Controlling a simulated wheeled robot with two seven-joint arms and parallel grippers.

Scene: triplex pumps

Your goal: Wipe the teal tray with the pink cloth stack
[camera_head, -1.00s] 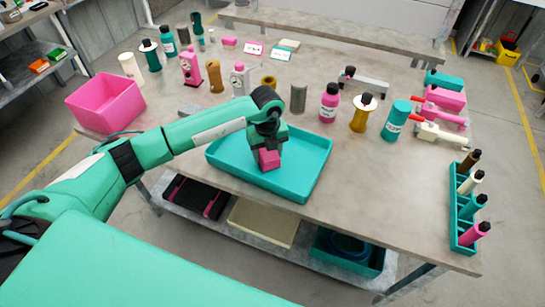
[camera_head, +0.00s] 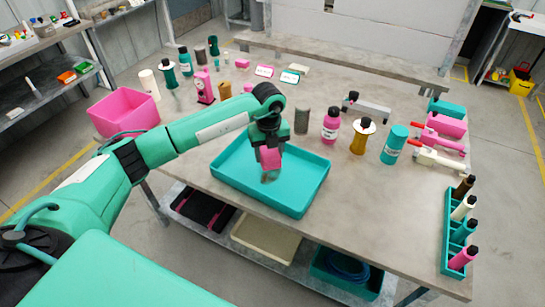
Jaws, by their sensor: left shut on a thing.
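The teal tray (camera_head: 301,203) lies on the near part of the grey table, its open side up. My left gripper (camera_head: 267,146) points down over the tray and is shut on the pink cloth stack (camera_head: 270,158). The stack looks like a small pink block between the fingertips, above the middle of the tray. I cannot tell whether it touches the tray floor. A small brownish patch (camera_head: 268,178) shows just below the stack; it may be a mark or a shadow. My right gripper is not in view.
A pink bin (camera_head: 125,112) stands on the table left of the tray, behind my left arm. Several bottles, including a pink one (camera_head: 330,126), stand behind and right of the tray. A teal rack (camera_head: 449,232) holds bottles at the right edge.

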